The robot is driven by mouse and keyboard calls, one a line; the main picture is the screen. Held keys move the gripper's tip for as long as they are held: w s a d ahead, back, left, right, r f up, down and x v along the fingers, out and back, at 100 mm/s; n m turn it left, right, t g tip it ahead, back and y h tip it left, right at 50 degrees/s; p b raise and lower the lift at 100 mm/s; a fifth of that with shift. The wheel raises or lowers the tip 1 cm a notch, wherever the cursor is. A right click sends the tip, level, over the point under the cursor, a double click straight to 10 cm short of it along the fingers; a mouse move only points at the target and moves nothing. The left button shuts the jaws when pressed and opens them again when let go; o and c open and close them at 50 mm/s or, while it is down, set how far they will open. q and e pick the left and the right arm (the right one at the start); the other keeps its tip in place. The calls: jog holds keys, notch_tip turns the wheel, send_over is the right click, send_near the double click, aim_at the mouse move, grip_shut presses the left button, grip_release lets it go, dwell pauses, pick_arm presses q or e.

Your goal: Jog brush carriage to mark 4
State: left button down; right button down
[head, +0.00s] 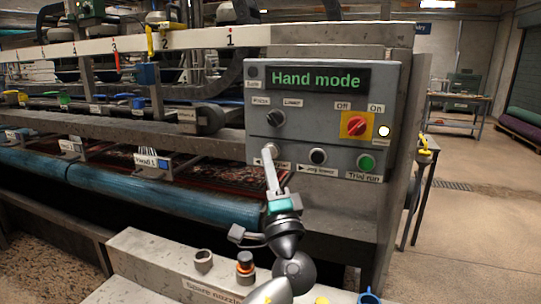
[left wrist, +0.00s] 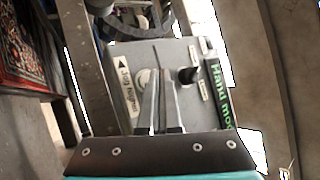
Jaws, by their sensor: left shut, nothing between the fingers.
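The grey control panel (head: 335,100) has a lit display (head: 318,79) reading "Hand mode". A pale jog button (head: 273,148) sits at its lower left, with a black button (head: 318,156) labelled "Jog lower" beside it. My left gripper (head: 267,158) is shut and empty, its tips at the pale button and partly hiding it and its label. In the left wrist view the shut fingers (left wrist: 161,88) overlap the pale button (left wrist: 147,78); I cannot tell whether they touch it. The rail (head: 190,38) bears marks 1, 2 and 3; a red pointer (head: 117,61) hangs just below mark 3.
The panel also holds a black selector knob (head: 275,118), a red and yellow switch (head: 356,125), a green button (head: 366,162) and a lit lamp (head: 384,131). Floor at right is clear.

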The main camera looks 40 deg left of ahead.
dwell(2.0)
pick_arm(q)
jog(key=shift+w+a+b, duration=0.15)
jog(key=shift+w+b, duration=0.25)
jog(key=shift+w, duration=0.05)
jog(key=shift+w+a+b, duration=0.1)
jog(key=shift+w+b, duration=0.2)
jog(key=shift+w, duration=0.05)
dwell(0.5)
jog(key=shift+s, duration=0.1)
dwell(2.4)
jog(key=shift+s+d, duration=0.25)
jog(key=shift+s, duration=0.45)
jog(key=shift+s+d, duration=0.25)
jog(key=shift+s, duration=0.55)
jog(key=shift+s+d, duration=0.25)
jog(key=shift+s, duration=0.55)
jog(key=shift+s+d, duration=0.25)
jog(key=shift+s, duration=0.55)
